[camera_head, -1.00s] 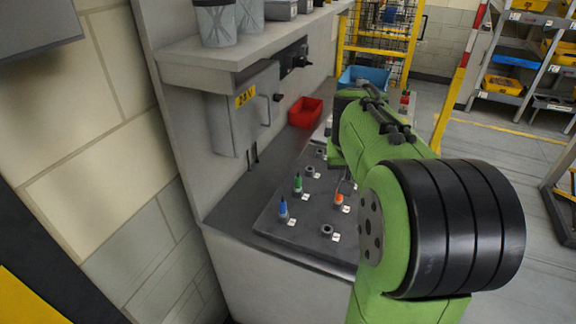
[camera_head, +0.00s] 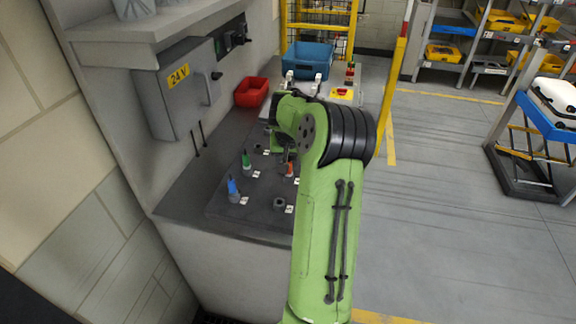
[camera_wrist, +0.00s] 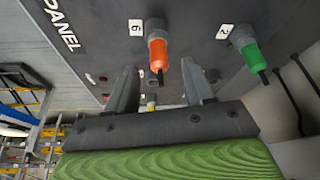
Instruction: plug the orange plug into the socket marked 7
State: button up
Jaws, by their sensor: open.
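The orange plug (camera_wrist: 158,55) stands in a dark round socket on the grey panel in the wrist view, beside a white label (camera_wrist: 136,28) that seems to read 6. It also shows in the head view (camera_head: 290,170), close to my arm. My gripper (camera_wrist: 158,88) is open and empty. Its two fingers point toward the panel, one on either side of the orange plug's line, and I cannot tell any contact. No label that I can read as 7 shows; the head view's labels are too small.
A green plug (camera_wrist: 244,48) stands in a nearby socket, and a blue plug (camera_head: 232,186) stands nearer the panel's front. An empty socket (camera_head: 279,204) sits at the front right. A red bin (camera_head: 251,92) and a grey 24 V box (camera_head: 182,90) stand along the wall side.

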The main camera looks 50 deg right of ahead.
aim_at(289, 160)
jog(key=x, duration=0.4)
jog(key=shift+d+f, duration=0.1)
jog(key=shift+f, duration=0.15)
jog(key=shift+c, duration=0.4)
grip_shut()
jog(key=shift+r+p, duration=1.05)
jog(key=shift+r, duration=0.6)
notch_tip(289, 160, up, 4)
jog(key=p, duration=0.3)
jog(key=shift+r, duration=0.1)
